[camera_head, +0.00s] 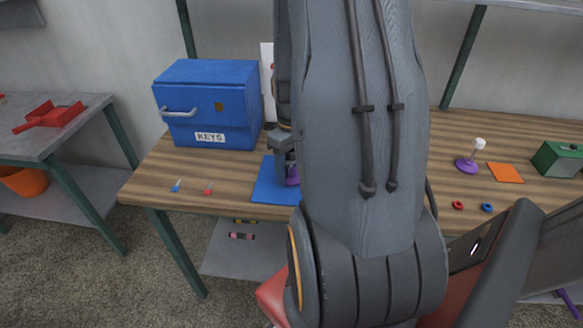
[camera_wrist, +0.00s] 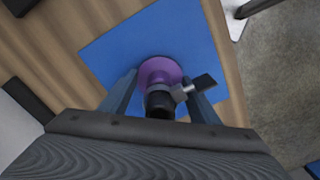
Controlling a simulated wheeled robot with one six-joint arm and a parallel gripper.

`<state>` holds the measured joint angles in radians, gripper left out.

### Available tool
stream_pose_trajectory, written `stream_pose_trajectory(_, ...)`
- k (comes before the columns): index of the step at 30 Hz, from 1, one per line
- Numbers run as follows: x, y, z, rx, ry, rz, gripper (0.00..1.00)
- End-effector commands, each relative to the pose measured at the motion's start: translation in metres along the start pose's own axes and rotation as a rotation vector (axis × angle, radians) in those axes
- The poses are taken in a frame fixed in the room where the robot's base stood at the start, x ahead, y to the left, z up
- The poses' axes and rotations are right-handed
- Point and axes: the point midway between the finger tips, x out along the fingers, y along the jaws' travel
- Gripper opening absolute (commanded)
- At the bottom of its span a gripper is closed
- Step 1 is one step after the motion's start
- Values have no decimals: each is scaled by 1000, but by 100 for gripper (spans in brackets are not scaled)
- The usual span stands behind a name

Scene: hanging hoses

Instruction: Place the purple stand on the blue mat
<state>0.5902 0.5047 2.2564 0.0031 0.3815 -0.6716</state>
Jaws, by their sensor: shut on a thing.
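The blue mat (camera_head: 270,188) lies on the wooden workbench, partly hidden by my arm; it also fills much of the wrist view (camera_wrist: 120,50). My gripper (camera_wrist: 160,98) is over the mat, shut on the purple stand (camera_wrist: 160,71). The stand has a round purple base and a dark upper part, with a grey and black piece across it. In the head view, purple (camera_head: 292,176) shows low beside my gripper (camera_head: 287,168), over the mat. I cannot tell whether its base touches the mat.
A blue KEYS box (camera_head: 208,108) stands left behind the mat. Small blue and red pieces (camera_head: 208,188) lie left of it. Right of my arm are a purple-based piece with a white ball (camera_head: 467,164), an orange square (camera_head: 505,173) and a green box (camera_head: 560,158).

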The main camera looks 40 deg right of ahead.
Motion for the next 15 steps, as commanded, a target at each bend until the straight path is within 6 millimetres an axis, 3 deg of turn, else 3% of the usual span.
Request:
stream_pose_trajectory(8, 3, 0, 0, 0, 0, 0, 30)
stream_pose_trajectory(9, 2, 0, 0, 0, 1, 0, 63)
stream_pose_trajectory(11, 2, 0, 0, 0, 1, 0, 73)
stream_pose_trajectory(15, 2, 0, 0, 0, 0, 0, 75)
